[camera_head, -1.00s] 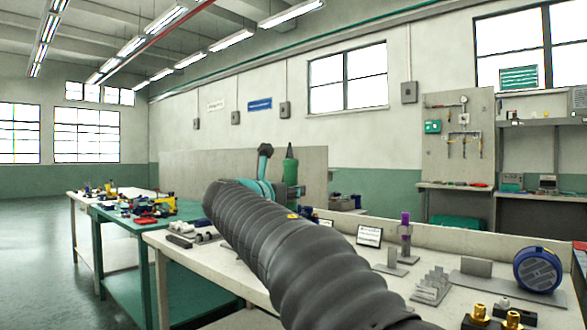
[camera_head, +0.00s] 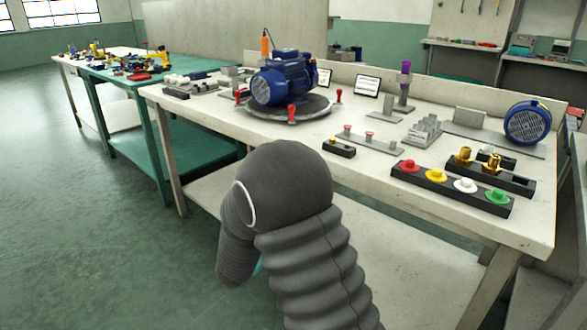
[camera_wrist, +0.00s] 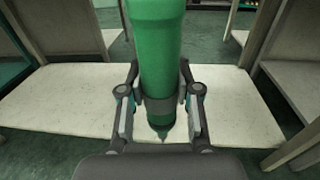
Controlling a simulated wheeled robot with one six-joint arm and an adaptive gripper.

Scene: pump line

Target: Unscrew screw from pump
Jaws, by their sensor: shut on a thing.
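The blue pump (camera_head: 283,80) lies on a round grey plate (camera_head: 268,112) on the white bench. Red-topped pieces, such as this one (camera_head: 292,113), stand around the plate's rim; I cannot tell whether any is the screw. In the wrist view my gripper (camera_wrist: 160,108) is shut on a green cylindrical tool (camera_wrist: 156,45) with a narrow pointed end. The tool is over the bench's pale lower shelf (camera_wrist: 70,100). In the head view my dark arm hides the gripper and tool, in front of the bench and apart from the pump.
The white bench (camera_head: 385,180) has a block of coloured buttons (camera_head: 452,188) at its front right. A blue round motor part (camera_head: 527,123) stands at the right. A green table (camera_head: 150,95) holds parts to the left. The floor (camera_head: 80,200) at left is clear.

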